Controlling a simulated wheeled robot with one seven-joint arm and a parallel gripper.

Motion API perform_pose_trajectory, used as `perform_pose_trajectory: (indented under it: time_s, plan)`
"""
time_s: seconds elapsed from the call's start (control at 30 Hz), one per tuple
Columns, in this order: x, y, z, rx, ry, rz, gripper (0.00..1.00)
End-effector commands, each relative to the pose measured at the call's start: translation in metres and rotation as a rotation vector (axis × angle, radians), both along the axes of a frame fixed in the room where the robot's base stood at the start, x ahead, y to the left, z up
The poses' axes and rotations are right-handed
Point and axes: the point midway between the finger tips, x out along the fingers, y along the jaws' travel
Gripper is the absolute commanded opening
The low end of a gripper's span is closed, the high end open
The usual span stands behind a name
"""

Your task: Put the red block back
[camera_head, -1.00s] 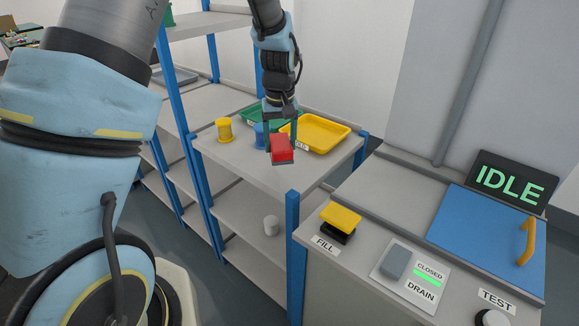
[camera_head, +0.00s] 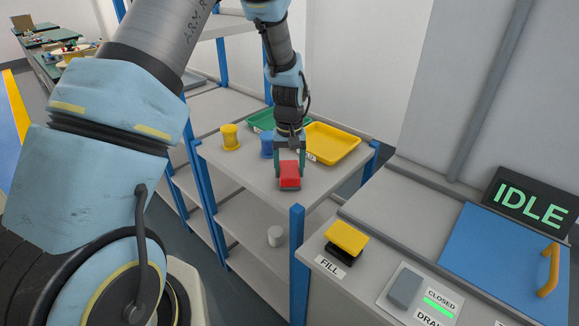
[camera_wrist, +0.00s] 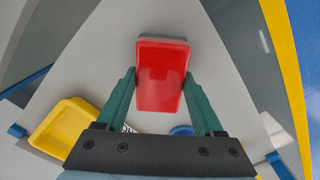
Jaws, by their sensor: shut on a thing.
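The red block (camera_head: 289,174) with a dark grey base is held between the fingers of my gripper (camera_head: 289,163), over the top shelf (camera_head: 240,171) of the blue-posted rack. In the wrist view the red block (camera_wrist: 162,75) fills the space between the two green fingertips (camera_wrist: 160,80). My gripper is shut on it. I cannot tell whether the block touches the shelf or hangs just above it.
A yellow tray (camera_head: 333,144) and a green tray (camera_head: 262,121) stand at the back of the shelf. A yellow spool (camera_head: 230,137) and a blue spool (camera_head: 267,145) stand left of my gripper. The shelf's front is clear. The machine with its FILL button (camera_head: 347,237) is right.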

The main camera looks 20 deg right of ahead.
Motion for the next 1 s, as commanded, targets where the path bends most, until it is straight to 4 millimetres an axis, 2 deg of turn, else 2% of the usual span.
perform_pose_trajectory:
  time_s: [0.2, 0.23, 0.5, 0.8, 1.0]
  plan:
    - [0.0, 0.0, -0.002, -0.001, -0.001, 0.0, 0.08]
    - [0.0, 0.0, -0.003, -0.001, -0.001, 0.0, 0.7]
    - [0.0, 0.0, -0.002, 0.0, -0.001, 0.0, 1.0]
    - [0.001, -0.001, 0.001, -0.002, -0.003, 0.0, 1.0]
    - [0.001, -0.001, 0.025, -0.005, -0.005, 0.0, 1.0]
